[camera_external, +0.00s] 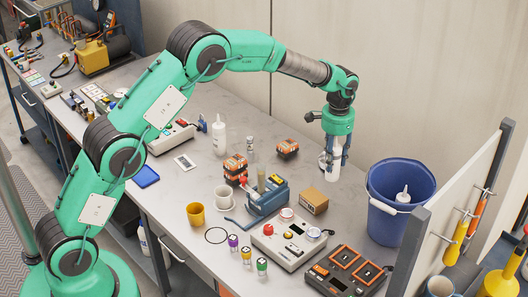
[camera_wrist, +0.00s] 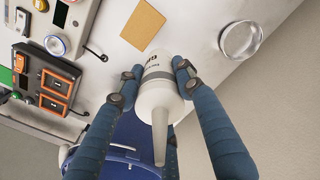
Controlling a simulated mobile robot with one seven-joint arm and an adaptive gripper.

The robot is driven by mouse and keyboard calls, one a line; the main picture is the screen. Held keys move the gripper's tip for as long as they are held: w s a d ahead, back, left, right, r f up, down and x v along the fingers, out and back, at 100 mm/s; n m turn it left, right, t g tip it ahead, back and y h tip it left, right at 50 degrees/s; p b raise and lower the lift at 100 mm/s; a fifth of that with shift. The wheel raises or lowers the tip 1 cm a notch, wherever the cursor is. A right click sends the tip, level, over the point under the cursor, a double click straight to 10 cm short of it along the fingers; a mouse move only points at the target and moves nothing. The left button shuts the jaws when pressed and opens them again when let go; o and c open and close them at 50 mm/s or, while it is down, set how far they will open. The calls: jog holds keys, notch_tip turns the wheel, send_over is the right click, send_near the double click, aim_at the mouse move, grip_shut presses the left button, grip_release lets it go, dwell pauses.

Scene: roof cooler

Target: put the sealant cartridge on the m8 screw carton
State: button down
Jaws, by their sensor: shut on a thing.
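My gripper (camera_external: 333,160) is shut on the sealant cartridge (camera_wrist: 158,92), a white tube with a grey band and a long tapered nozzle. In the wrist view the cartridge sits between both fingers, its nozzle pointing toward the camera. In the external view it shows as white between the fingers (camera_external: 327,160), partly hidden by them. A plain brown carton (camera_external: 313,201), likely the M8 screw carton, stands on the bench nearer the external camera than my gripper. Its bare top also shows in the wrist view (camera_wrist: 143,24), apart from the cartridge. I cannot read any print on it.
A blue bucket (camera_external: 376,203) with a white nozzled bottle in it stands right of the carton. A grey device (camera_external: 288,239) and a blue tool holder (camera_external: 267,199) flank the carton's near and left sides. A round clear dish (camera_wrist: 240,40) lies nearby.

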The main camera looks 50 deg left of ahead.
jog(key=s+a+n+p, duration=0.1)
jog(key=s+a+p, duration=0.1)
jog(key=s, duration=1.9)
jog(key=shift+s+a+f+p, duration=0.3)
jog(key=shift+a+f+p, duration=0.15)
jog(key=shift+a, duration=0.45)
jog(key=w+d+f, duration=0.1)
jog(key=w, duration=1.5)
jog(key=shift+d+f, duration=0.2)
jog(key=shift+d, duration=0.15)
jog(key=shift+f, duration=1.75)
jog(key=shift+f, duration=0.15)
jog(key=c, duration=1.2)
grip_release()
jog(key=shift+o, duration=0.2)
